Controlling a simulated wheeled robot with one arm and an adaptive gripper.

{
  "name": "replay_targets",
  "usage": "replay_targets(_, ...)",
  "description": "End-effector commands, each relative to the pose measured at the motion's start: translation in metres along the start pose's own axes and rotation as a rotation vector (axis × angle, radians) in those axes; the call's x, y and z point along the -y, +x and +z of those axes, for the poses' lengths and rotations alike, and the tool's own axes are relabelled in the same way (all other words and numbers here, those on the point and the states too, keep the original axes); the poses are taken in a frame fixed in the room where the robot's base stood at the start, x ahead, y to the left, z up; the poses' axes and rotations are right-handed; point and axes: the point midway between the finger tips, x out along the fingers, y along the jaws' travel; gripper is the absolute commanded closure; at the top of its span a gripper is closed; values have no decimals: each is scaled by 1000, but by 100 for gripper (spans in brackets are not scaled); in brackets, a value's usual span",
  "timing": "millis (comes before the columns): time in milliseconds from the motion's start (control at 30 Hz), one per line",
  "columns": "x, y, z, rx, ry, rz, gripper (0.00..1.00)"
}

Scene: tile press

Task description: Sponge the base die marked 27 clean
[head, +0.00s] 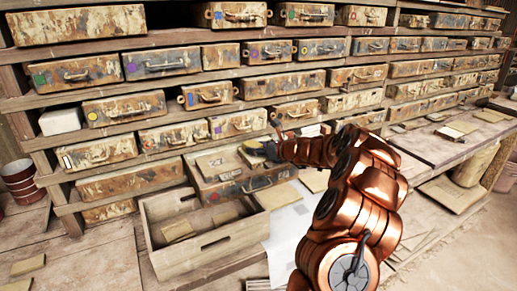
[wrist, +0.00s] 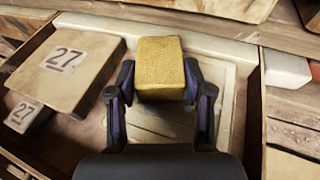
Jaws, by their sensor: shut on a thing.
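My gripper (wrist: 160,78) is shut on a yellow sponge (wrist: 160,58), one finger on each side of it. In the head view my gripper (head: 268,150) is over the pulled-out drawer (head: 232,190), with the sponge (head: 252,146) at its tip. In the wrist view a large square block marked 27 (wrist: 68,68) is left of the sponge, and a smaller block marked 27 (wrist: 25,115) is below it at the left edge. A pale square plate (wrist: 222,105) lies behind and below the sponge, partly hidden; I see no number on it. I cannot tell whether the sponge touches it.
A wooden crate (head: 207,255) holding a few flat pieces stands in front of the drawer. Shelves of worn drawers with coloured dots rise behind. White paper (head: 287,225) lies right of the crate, and a bench (head: 455,150) with scattered flat pieces runs right.

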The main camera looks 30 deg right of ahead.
Motion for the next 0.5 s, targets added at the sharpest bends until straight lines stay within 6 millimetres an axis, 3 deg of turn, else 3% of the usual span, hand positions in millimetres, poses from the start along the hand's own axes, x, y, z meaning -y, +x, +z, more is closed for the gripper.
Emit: replay_targets(500, -8, -23, -7, 1, -1, -1, 80)
